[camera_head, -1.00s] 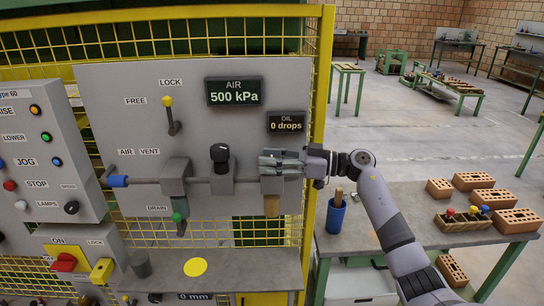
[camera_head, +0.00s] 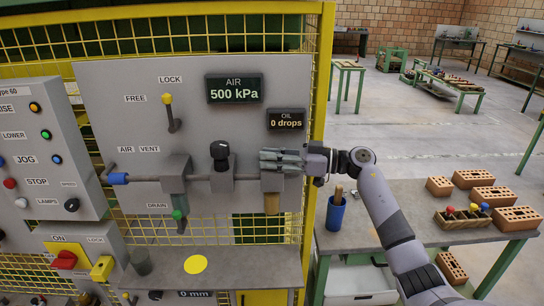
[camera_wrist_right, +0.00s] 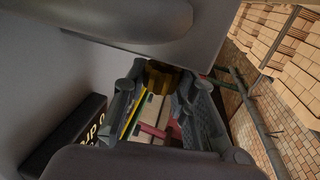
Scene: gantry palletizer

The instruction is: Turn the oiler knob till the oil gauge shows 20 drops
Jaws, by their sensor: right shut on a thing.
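The oil gauge (camera_head: 287,119) is a small dark display on the grey panel and reads 0 drops. Below it stands the oiler, a grey block (camera_head: 271,183) with an amber bowl (camera_head: 271,204) hanging under it. My right gripper (camera_head: 266,160) reaches in from the right, level, at the top of the oiler. It is shut on the oiler knob, which its fingers hide in the head view. In the right wrist view, the gripper's fingers (camera_wrist_right: 160,88) frame an amber part (camera_wrist_right: 167,76); the knob is not clear there. My left gripper is not in view.
A black regulator knob (camera_head: 219,151) stands left of the oiler on the same pipe. The air display (camera_head: 234,89) reads 500 kPa. A yellow post (camera_head: 321,100) edges the panel. Right of it, a bench (camera_head: 400,205) holds a blue cup (camera_head: 336,213) and bricks.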

